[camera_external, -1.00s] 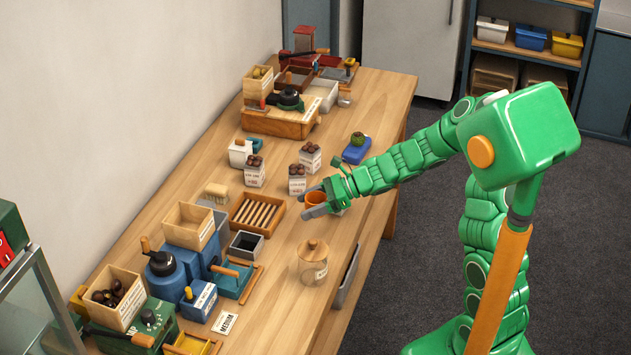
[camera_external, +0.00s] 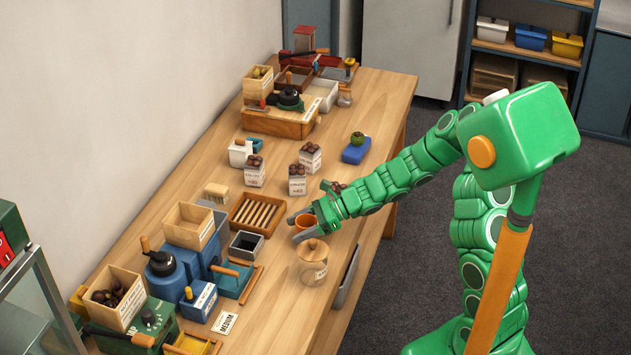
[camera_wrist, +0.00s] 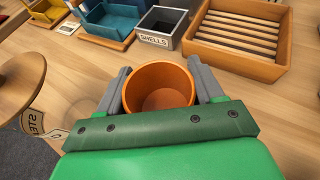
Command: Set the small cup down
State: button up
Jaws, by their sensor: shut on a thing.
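The small orange cup (camera_external: 304,221) is between the fingers of my gripper (camera_external: 299,228), over the table just right of the slatted wooden tray. In the wrist view the cup (camera_wrist: 160,88) is upright and empty inside, with a grey finger of my gripper (camera_wrist: 160,92) against each side. My gripper is shut on it. The cup's base is hidden, so I cannot tell whether it touches the wooden table (camera_external: 285,290).
A lidded glass jar (camera_external: 312,262) stands close in front of the cup. The slatted tray (camera_external: 258,214) and the dark shells box (camera_external: 246,245) lie to its left. Chestnut-filled bags (camera_external: 297,180) stand behind it. Bare tabletop lies between these.

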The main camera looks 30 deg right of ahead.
jog(key=shift+f, duration=1.35)
jog(key=shift+f, duration=0.1)
jog(key=o, duration=1)
jog(key=shift+o, duration=0.2)
jog(key=shift+v, duration=6.1)
jog(key=shift+a, duration=0.1)
